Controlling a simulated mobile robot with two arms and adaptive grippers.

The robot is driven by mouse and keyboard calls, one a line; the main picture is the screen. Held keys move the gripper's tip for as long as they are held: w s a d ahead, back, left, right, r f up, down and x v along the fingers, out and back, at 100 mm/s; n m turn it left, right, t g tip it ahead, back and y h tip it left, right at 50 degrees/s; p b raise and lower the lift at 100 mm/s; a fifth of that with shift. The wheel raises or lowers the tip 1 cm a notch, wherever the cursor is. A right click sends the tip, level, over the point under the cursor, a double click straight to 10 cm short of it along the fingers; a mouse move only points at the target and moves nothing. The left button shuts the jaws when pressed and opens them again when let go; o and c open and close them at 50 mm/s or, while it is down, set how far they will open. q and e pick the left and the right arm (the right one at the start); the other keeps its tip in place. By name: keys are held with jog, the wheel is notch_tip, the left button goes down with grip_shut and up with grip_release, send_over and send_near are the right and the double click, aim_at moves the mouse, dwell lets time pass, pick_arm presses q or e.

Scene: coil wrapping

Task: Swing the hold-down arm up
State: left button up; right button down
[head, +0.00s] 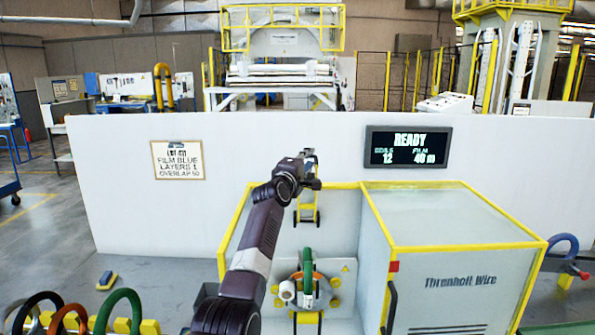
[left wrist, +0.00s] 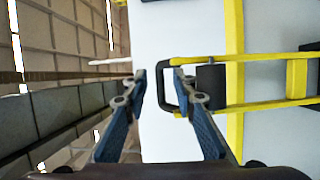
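The hold-down arm (head: 307,208) is a yellow frame with black parts, seen behind my left arm on the grey wrapping machine. In the left wrist view, its yellow bars (left wrist: 268,59) run in from the right to a black roller (left wrist: 211,87) and a black loop handle (left wrist: 162,86). My left gripper (head: 308,157) is raised above the machine; its two blue fingers (left wrist: 160,76) are apart in the left wrist view. The outer bar of the handle shows between the fingertips; I cannot tell whether they touch it. My right gripper is not in view.
A green coil (head: 307,262) stands upright on the machine front, beside a white roll (head: 287,291). A yellow-edged cabinet (head: 450,240) stands right. A white wall (head: 110,175) with a READY screen (head: 407,147) stands behind. Coloured coils (head: 118,300) stand lower left.

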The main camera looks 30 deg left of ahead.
pick_arm(q)
jog(key=v, duration=1)
jog(key=shift+s+a, duration=0.1)
dwell(0.6)
